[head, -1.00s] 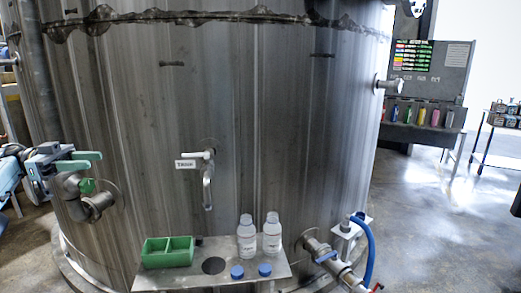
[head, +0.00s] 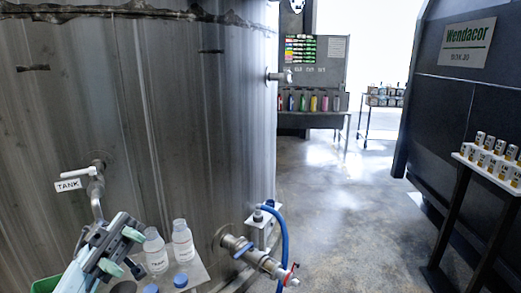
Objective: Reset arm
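My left gripper (head: 127,251) is at the lower left in the head view, in front of the tank wall. Its two pale green fingers stand apart, with nothing visible held between them. It is close to the left white bottle (head: 157,258) and overlaps the view of the small shelf (head: 199,275). A second white bottle (head: 183,246) stands just right of the first. My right gripper is out of view.
The metal tank (head: 190,120) fills the left, with a tap (head: 95,185) labelled TANK. Blue caps (head: 180,281) lie on the shelf. Dark machinery (head: 455,100) and a stand with small containers (head: 490,155) are right. Central floor is clear.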

